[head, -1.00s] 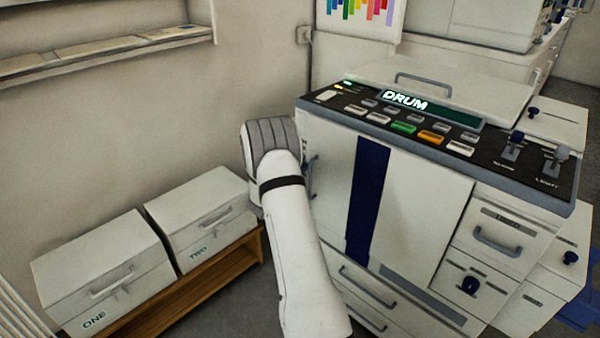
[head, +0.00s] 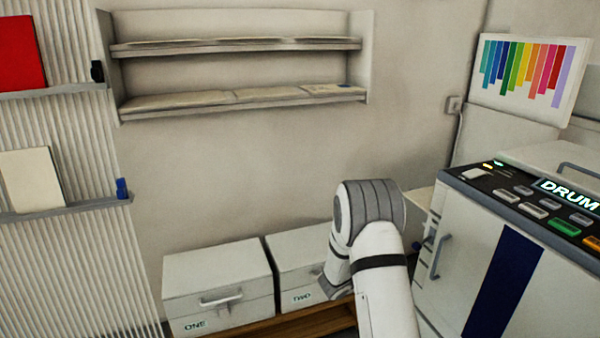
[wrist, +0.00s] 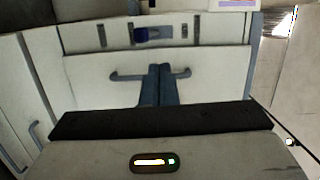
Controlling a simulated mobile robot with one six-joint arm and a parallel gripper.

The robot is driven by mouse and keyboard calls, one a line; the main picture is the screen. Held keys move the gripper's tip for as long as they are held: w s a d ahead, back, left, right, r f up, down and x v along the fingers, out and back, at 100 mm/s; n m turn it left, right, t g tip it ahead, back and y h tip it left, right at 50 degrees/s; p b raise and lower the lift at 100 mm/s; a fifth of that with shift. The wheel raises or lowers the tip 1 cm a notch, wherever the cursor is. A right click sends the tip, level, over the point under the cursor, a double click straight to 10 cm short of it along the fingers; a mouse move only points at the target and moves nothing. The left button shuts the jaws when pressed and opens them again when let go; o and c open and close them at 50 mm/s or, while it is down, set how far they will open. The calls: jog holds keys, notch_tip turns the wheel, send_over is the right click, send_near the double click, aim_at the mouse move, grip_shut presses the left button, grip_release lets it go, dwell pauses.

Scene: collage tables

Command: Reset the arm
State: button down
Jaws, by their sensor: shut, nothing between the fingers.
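My arm (head: 383,290), white with a grey ribbed joint, rises at the lower middle right of the head view. It stands in front of the box marked TWO and beside the printing machine. In the wrist view my gripper (wrist: 157,88) shows as two dark blue fingers side by side, shut and empty. Beyond the fingers is a pale panel (wrist: 90,78) with a dark handle. I cannot tell whether the fingertips touch it.
The machine (head: 455,260) with a DRUM display stands close on the right. Boxes ONE (head: 215,270) and TWO (head: 290,252) sit on a low wooden bench (head: 315,325). A wall shelf (head: 240,48) hangs behind; a ribbed rack (head: 60,260) is at left. A colour chart (head: 528,75) is at upper right.

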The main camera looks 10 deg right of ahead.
jog(key=w+a+r+n+t+y+p, duration=0.2)
jog(key=a+r+n+y+p, duration=0.15)
jog(key=r, duration=0.25)
jog(key=w+a+r+n+t+y+p, duration=0.1)
jog(key=a+r+n+t+y+p, duration=0.1)
jog(key=a+r+n+y, duration=0.4)
jog(key=s+a+r+n+y+p, duration=0.3)
jog(key=s+a+r+n+y, duration=0.2)
jog(key=a+r+n, duration=0.3)
jog(key=s+a+r+n+g+y+p, duration=0.1)
jog(key=s+a+r+n+g+p, duration=0.15)
jog(key=s, duration=0.35)
jog(key=s+a+r+n+g+y+p, duration=0.1)
jog(key=s+a+r+n+y+p, duration=0.1)
jog(key=s+a+r+n, duration=0.3)
jog(key=s+d+r+n+g+p, duration=0.1)
jog(key=s+n+g, duration=0.1)
jog(key=s, duration=0.8)
jog(key=s+d+r+n+g+h+p, duration=0.1)
jog(key=s+d+n+g+p, duration=0.1)
jog(key=s, duration=0.7)
jog(key=shift+s+d+n+g, duration=0.2)
jog(key=shift+s+n+g, duration=0.25)
jog(key=shift+n, duration=0.55)
jog(key=shift+r, duration=0.1)
